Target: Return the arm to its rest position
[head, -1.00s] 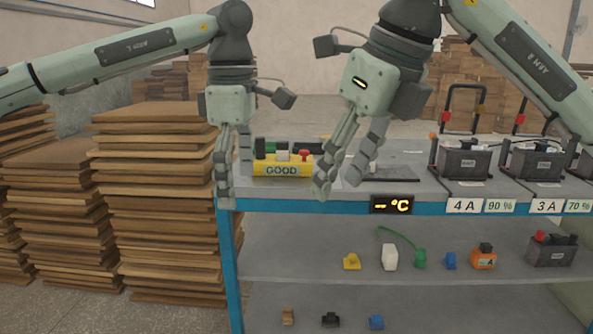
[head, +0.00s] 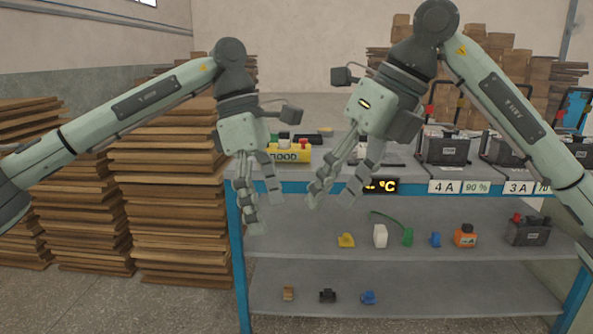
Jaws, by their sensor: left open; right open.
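My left gripper (head: 262,203) is open and empty, in front of the shelf unit's left end. Its fingers hang down past the blue front edge. My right gripper (head: 334,192) is open and empty, a little to the right, also tilted downward in front of the top shelf. Both arms reach in from the sides, bent at the wrist. A yellow tray marked GOOD (head: 292,154) stands on the top shelf behind the grippers, partly hidden by the left one.
The shelf unit (head: 325,238) carries small coloured parts and a dark battery (head: 527,230) below. Another battery (head: 446,147) stands on top at right. A display (head: 381,186) sits on the front edge. Stacked boards (head: 165,200) stand at left. Floor in front is partly clear.

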